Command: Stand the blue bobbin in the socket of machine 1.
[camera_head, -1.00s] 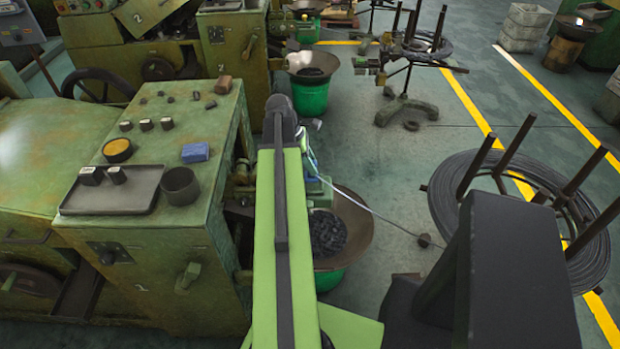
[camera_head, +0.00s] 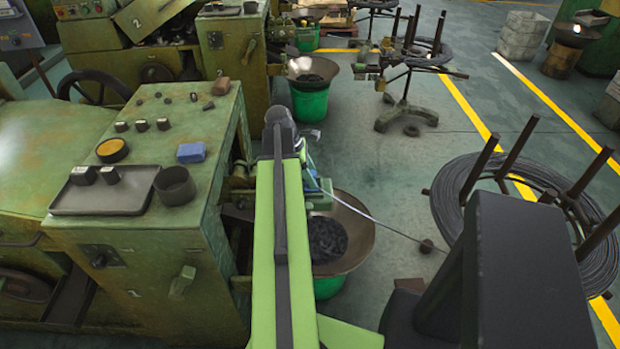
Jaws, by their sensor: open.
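Machine 1 (camera_head: 150,265) is the worn green machine at the left, with a 1 painted on its front. On its top I see a blue block (camera_head: 191,153), a dark open cup (camera_head: 175,186) and a grey tray (camera_head: 75,200) with two small dark pieces on it. I cannot make out a blue bobbin. I cannot tell which part is the socket; the dark cup is empty as far as I see. My green arm reaches up the middle of the picture, just right of machine 1. My gripper is not visible; the arm hides what lies behind it.
A green bin with a wide brown pan (camera_head: 352,248) holding dark pieces stands right of my arm. A wire coil on a stand (camera_head: 455,195) is at the right. Machine 2 (camera_head: 225,60) and another green bin (camera_head: 310,100) are behind. Open floor lies between the coils.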

